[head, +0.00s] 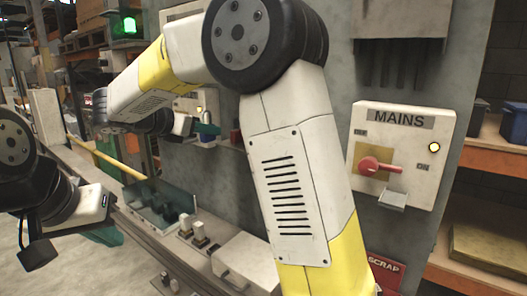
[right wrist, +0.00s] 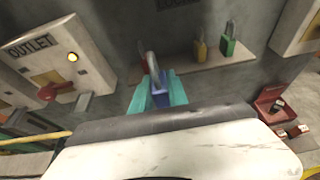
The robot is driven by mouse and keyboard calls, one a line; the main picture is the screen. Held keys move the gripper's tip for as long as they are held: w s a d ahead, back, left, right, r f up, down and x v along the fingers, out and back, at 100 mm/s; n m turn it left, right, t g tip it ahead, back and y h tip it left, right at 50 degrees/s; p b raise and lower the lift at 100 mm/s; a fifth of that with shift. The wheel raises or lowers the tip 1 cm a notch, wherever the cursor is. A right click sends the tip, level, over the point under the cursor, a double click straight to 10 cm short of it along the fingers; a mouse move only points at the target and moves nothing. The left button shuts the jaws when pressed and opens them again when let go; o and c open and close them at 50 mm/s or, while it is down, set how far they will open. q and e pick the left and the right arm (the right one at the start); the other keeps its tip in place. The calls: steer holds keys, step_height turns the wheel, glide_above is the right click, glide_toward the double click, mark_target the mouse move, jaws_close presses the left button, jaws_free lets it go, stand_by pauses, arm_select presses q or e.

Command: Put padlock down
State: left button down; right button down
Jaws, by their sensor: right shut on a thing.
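My right gripper (right wrist: 160,95) is shut on a blue padlock (right wrist: 160,99). Its teal fingers press the body from both sides, and the grey shackle points up. The padlock is close to a pale shelf (right wrist: 190,66) on the grey wall; I cannot tell whether it touches the shelf. In the head view my right gripper (head: 207,129) is small and far off, beyond my forearm. A yellow padlock (right wrist: 200,48) and a green padlock (right wrist: 229,42) stand upright on the shelf, to the right. My left gripper (head: 104,236) is low at the left, its fingers mostly hidden.
An OUTLET panel (right wrist: 45,62) with a red handle (right wrist: 60,91) is left of the shelf. A MAINS panel (head: 400,148) with a red handle (head: 382,166) is on the pillar. A glass-walled bin (head: 150,200) and a red box (right wrist: 273,103) are below. My right arm blocks the head view's middle.

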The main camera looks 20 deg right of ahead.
steer(key=w+d, duration=0.2)
steer(key=d, duration=0.2)
steer(key=w+d+f, duration=0.1)
steer(key=w+d, duration=0.1)
steer(key=d, duration=0.3)
steer(key=w+d, duration=0.2)
steer(key=d, duration=0.3)
steer(key=shift+w+f, duration=0.15)
steer(key=shift+f, duration=0.05)
steer(key=shift+w+d+f, duration=0.1)
steer(key=shift+d+f, duration=0.05)
steer(key=shift+f, duration=0.75)
steer(key=shift+w+d+f, duration=0.1)
steer(key=shift+f, duration=0.8)
steer(key=shift+f, duration=0.2)
steer(key=c, duration=1.3)
jaws_free()
